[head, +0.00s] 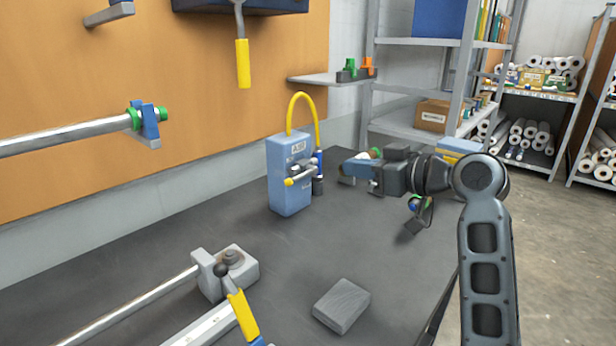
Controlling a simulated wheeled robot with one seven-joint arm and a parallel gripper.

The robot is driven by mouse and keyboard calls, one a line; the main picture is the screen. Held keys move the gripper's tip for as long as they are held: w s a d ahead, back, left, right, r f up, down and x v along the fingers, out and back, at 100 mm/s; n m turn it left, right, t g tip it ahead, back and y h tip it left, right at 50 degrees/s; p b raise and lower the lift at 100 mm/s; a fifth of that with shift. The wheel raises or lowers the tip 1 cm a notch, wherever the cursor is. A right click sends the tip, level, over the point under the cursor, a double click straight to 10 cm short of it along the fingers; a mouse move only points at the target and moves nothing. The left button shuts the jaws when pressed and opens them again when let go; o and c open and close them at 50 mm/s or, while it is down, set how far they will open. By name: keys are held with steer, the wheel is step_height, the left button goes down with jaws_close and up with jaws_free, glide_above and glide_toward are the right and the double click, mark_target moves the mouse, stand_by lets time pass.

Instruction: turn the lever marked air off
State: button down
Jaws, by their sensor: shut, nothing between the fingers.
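The blue box labelled AIR (289,196) stands upright on the dark bench top. Its small lever (300,177) is on the front face, lying roughly level, with a yellow tip at its left end. A yellow hose (303,94) loops over the box down to a blue and black fitting (318,172) at its right side. My gripper (345,179) is to the right of the box, pointing left at about lever height. It is shut and empty, and a visible gap separates it from the lever. Its fingertips are small and partly unclear against the things behind.
A grey block (341,305) lies on the bench front. A clamp with a yellow handle (243,315) and long bars are at lower left. A yellow-handled lever (243,63) hangs above. A small shelf (318,79) juts out behind the box. The bench left of the box is clear.

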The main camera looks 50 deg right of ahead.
steer(key=shift+w, duration=0.1)
steer(key=p, duration=0.2)
glide_toward(301, 176)
steer(key=w+r, duration=0.3)
steer(key=w, duration=0.1)
steer(key=shift+w+a+f, duration=0.2)
steer(key=shift+w+f, duration=0.5)
steer(key=shift+f, duration=0.15)
steer(key=shift+w+a+f, duration=0.25)
steer(key=shift+w+f, duration=0.4)
steer(key=shift+f, duration=0.2)
steer(key=shift+f, duration=0.15)
